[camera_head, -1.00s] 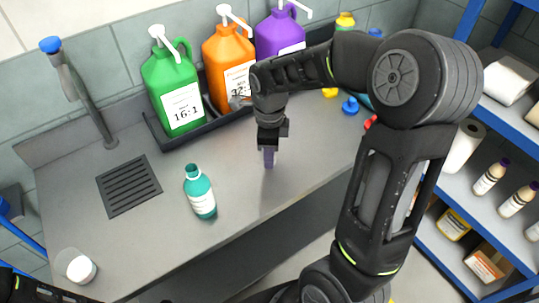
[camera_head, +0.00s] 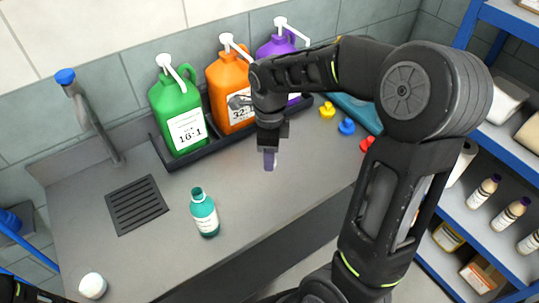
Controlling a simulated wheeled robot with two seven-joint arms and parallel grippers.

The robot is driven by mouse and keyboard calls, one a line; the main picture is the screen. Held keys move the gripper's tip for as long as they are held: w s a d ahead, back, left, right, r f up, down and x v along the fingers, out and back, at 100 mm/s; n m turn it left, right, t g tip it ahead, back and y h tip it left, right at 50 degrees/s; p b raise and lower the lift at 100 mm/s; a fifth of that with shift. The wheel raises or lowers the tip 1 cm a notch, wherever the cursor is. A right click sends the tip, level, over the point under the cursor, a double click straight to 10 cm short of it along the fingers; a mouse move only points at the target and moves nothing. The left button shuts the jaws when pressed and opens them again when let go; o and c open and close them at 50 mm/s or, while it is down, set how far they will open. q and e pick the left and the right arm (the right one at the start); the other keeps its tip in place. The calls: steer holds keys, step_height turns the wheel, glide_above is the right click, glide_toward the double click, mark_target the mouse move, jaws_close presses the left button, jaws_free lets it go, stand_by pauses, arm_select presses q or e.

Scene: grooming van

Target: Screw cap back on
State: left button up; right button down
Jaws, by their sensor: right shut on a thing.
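A teal bottle (camera_head: 205,218) with a pale label stands upright on the grey counter, left of my right gripper. Its narrow teal neck points up, and I cannot make out a cap on it. My right gripper (camera_head: 269,153) points down over the counter, to the right of and behind the bottle in the picture, apart from it. It is shut on a small purple piece (camera_head: 269,162), which looks like the cap. The jaws hide its upper part. My left gripper does not show clearly; only a dark part of my arm is at the bottom left corner.
Green (camera_head: 178,110), orange (camera_head: 230,80) and purple (camera_head: 277,46) pump jugs stand in a black tray (camera_head: 190,156) at the wall. A tap (camera_head: 95,120), drain grate (camera_head: 136,205) and white round thing (camera_head: 92,286) are left. Small ducks (camera_head: 347,126) lie right. The counter around the bottle is clear.

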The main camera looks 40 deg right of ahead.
steer(key=shift+w+a+f+n, duration=0.15)
steer(key=shift+w+n, duration=0.1)
steer(key=shift+n, duration=0.25)
steer(key=w+a+f+n+b, duration=0.1)
steer(key=w+a+n, duration=0.2)
steer(key=n, duration=0.4)
steer(key=w+a+f+n+b, duration=0.1)
steer(key=w+a+n, duration=0.2)
steer(key=n, duration=0.5)
steer(key=w+a+f+n+b, duration=0.1)
steer(key=w+a+n, duration=0.2)
steer(key=a+n, duration=0.2)
steer(key=shift+w+f+n, duration=0.1)
steer(key=shift+f+n, duration=0.1)
steer(key=shift+n, duration=1.2)
steer(key=shift+w+a+f+n, duration=0.1)
steer(key=shift+w+a+n, duration=0.15)
steer(key=shift+a+n, duration=0.55)
steer(key=shift+d, duration=0.25)
